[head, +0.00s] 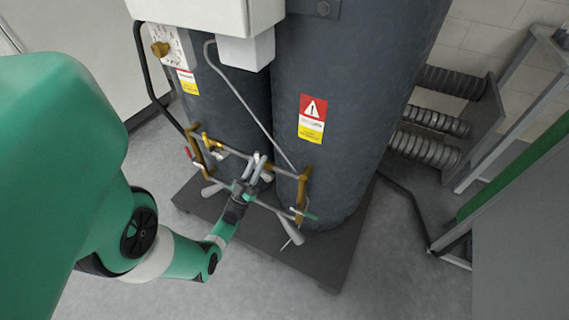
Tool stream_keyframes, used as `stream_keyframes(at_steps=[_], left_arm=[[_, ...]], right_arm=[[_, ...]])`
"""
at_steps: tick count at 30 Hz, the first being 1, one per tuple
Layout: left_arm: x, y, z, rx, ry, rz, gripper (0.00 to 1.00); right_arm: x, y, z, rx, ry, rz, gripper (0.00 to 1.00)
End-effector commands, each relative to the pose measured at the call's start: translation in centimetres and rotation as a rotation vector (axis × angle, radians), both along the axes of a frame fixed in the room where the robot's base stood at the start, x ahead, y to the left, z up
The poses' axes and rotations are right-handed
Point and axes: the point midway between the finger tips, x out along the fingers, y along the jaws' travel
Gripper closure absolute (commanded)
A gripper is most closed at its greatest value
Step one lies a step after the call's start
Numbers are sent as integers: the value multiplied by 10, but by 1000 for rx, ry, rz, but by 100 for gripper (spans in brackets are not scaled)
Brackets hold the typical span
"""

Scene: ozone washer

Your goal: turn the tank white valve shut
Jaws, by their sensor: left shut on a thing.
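My left gripper (246,188) comes in from the left and is low in front of the gap between two dark tanks. It is shut on the tank white valve (260,166), a small pale fitting in the pipework. The jaws hide much of the valve, so its exact angle is hard to tell. Pale levers stick out on both sides of the gripper, one at lower left and one at lower right. My right gripper does not show.
The right tank (350,90) and the left tank (228,110) stand on a dark base plate (310,262). Brass pipes (302,188) flank the gripper. A white box (205,15) is above. A metal frame (500,150) is at right. The floor in front is clear.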

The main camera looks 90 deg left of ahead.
Motion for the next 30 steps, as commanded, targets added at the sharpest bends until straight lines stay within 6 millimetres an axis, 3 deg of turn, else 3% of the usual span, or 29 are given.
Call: stream_keyframes(at_steps=[12,13,17,30], left_arm=[[-3,1,0,-4,-9,5,100],[-3,1,0,-4,-9,5,72],[-3,1,0,-4,-8,4,48],[-2,-1,-6,-7,-6,0,48]], right_arm=[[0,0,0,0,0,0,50],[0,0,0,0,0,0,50],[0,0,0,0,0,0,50],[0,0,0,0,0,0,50]])
